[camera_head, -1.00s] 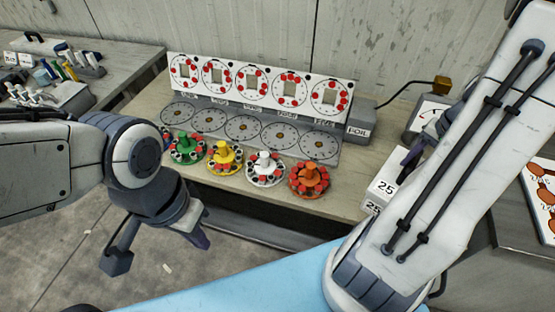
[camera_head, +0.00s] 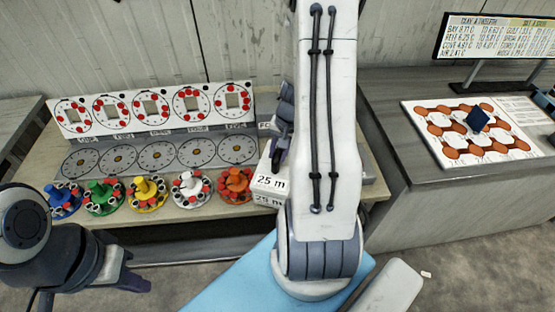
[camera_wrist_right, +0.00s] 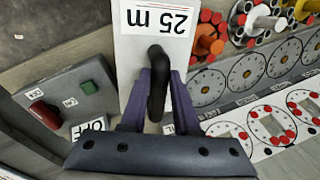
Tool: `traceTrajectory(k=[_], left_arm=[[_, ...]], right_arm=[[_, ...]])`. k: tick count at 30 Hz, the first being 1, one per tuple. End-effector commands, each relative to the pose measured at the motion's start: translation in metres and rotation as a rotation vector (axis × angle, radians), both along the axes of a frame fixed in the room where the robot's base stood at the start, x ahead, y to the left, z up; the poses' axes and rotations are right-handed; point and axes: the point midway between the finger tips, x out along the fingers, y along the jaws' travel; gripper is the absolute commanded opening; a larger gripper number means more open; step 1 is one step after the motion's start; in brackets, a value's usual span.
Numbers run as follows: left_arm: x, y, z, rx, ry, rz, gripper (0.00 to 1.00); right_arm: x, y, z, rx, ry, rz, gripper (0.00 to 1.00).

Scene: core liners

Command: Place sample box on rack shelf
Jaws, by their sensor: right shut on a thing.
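The sample box (camera_head: 268,188) is white and marked "25 m" on its top and front. It is at the right part of the workbench, partly hidden by my right arm; I cannot tell whether it touches the bench. In the right wrist view the box (camera_wrist_right: 128,48) shows its label and a black handle (camera_wrist_right: 157,82). My right gripper (camera_wrist_right: 160,92) is shut on that handle, its purple fingers on either side. In the head view the right gripper (camera_head: 280,150) is mostly hidden by its arm. My left gripper (camera_head: 88,290) is open and empty at lower left. No rack shelf is identifiable.
Several coloured carousels (camera_head: 148,193) and a dial panel (camera_head: 155,105) stand left of the box. A grey control unit (camera_wrist_right: 70,92) with red and green buttons is close beside it. A second counter (camera_head: 395,155) at right holds a patterned board (camera_head: 468,148) and a display (camera_head: 495,38).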

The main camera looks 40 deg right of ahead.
Motion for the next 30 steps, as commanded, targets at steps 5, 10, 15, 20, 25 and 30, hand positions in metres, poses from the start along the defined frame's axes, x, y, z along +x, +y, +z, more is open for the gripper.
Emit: traceTrajectory(k=[5,10,15,20,25,30], left_arm=[[0.000,0.000,-0.003,0.000,0.000,0.000,0.00],[0.000,0.000,-0.010,0.000,0.000,0.000,0.00],[0.000,0.000,-0.011,0.000,0.000,-0.001,0.00],[0.000,0.000,-0.010,0.000,0.000,-0.001,0.00],[0.000,0.000,-0.015,0.000,0.000,-0.001,0.00],[0.000,0.000,-0.014,0.000,0.000,-0.001,0.00]], right_arm=[[0.003,0.002,-0.014,0.001,0.001,-0.002,0.00],[0.003,0.001,-0.037,-0.001,0.000,-0.001,0.00],[0.003,0.001,-0.041,-0.002,-0.002,-0.001,0.00],[0.003,0.001,-0.041,-0.003,-0.003,-0.001,0.00],[0.003,0.001,-0.045,-0.002,-0.002,0.000,0.00],[0.002,0.001,-0.044,-0.001,-0.001,0.000,0.59]])
